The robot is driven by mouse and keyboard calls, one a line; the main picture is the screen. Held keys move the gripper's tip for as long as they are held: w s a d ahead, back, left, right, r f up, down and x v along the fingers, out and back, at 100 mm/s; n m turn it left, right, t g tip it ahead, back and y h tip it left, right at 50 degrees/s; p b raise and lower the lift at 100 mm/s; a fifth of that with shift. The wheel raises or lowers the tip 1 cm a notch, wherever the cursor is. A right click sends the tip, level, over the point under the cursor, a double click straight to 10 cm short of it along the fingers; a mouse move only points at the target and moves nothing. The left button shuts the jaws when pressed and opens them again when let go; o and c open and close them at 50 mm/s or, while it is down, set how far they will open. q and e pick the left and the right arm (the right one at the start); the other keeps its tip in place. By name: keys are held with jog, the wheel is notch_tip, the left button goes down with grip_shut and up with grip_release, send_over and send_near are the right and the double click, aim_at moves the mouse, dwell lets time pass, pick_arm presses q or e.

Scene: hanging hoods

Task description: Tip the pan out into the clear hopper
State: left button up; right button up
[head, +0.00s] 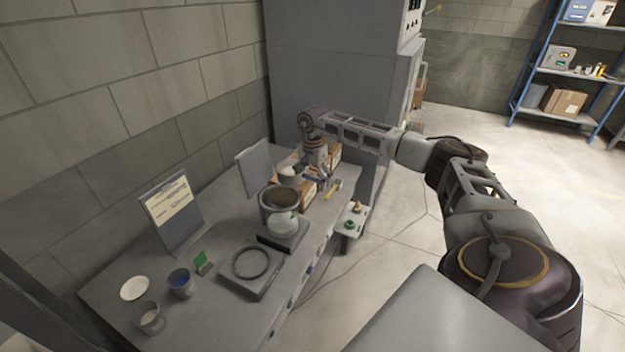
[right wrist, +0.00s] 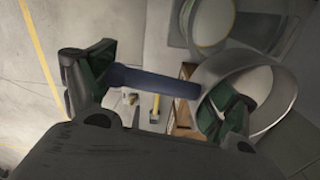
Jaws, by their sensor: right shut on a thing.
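My right gripper (head: 318,174) is over the far part of the bench, shut on the blue handle (right wrist: 155,80) of a pale round pan (head: 290,172). In the right wrist view the handle crosses between the fingers, and the pan's rim (right wrist: 283,104) shows at right, partly behind a finger. The pan's contents cannot be made out. A clear, greenish rounded vessel (head: 283,222), seemingly the hopper, sits on a dark-edged block nearer than the pan. A grey pot with a brown inside (head: 280,197) stands between them. My left gripper is not in view.
Brown boxes (head: 309,192) stand beside the gripper. A flat grey unit with a ring (head: 251,264), mugs (head: 181,283) and a white dish (head: 134,288) occupy the near bench. A clipboard stand (head: 171,209) is by the wall. A button box (head: 349,221) is at the bench's right edge.

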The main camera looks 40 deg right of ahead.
jog(key=shift+r+h, duration=0.1)
jog(key=shift+h, duration=0.3)
jog(key=shift+a+r+t+h, duration=0.1)
jog(key=shift+r+t+h, duration=0.2)
jog(key=shift+h, duration=0.6)
jog(key=shift+a+r+t+h, duration=0.1)
jog(key=shift+r+t+h, duration=0.15)
jog(key=shift+h, duration=1.45)
jog(key=shift+a+r+t+h+b, duration=0.2)
jog(key=shift+t+h+b, duration=0.25)
jog(key=shift+h+b, duration=0.55)
jog(key=shift+s+a+t+h+b, duration=0.15)
jog(key=shift+a+t+h+b, duration=0.15)
jog(key=shift+h+b, duration=0.6)
jog(key=shift+s+a+f+t+h+p, duration=0.2)
jog(key=shift+a+h+p, duration=0.4)
jog(key=shift+h, duration=0.5)
jog(key=shift+w+a+f+t+h+p, duration=0.15)
jog(key=shift+a+t+h+p, duration=0.4)
jog(key=shift+h, duration=0.55)
jog(key=shift+s+a+f+t+h+p, duration=0.15)
jog(key=shift+a+h+p, duration=0.2)
jog(key=shift+h+p, duration=0.6)
jog(key=shift+h, duration=0.25)
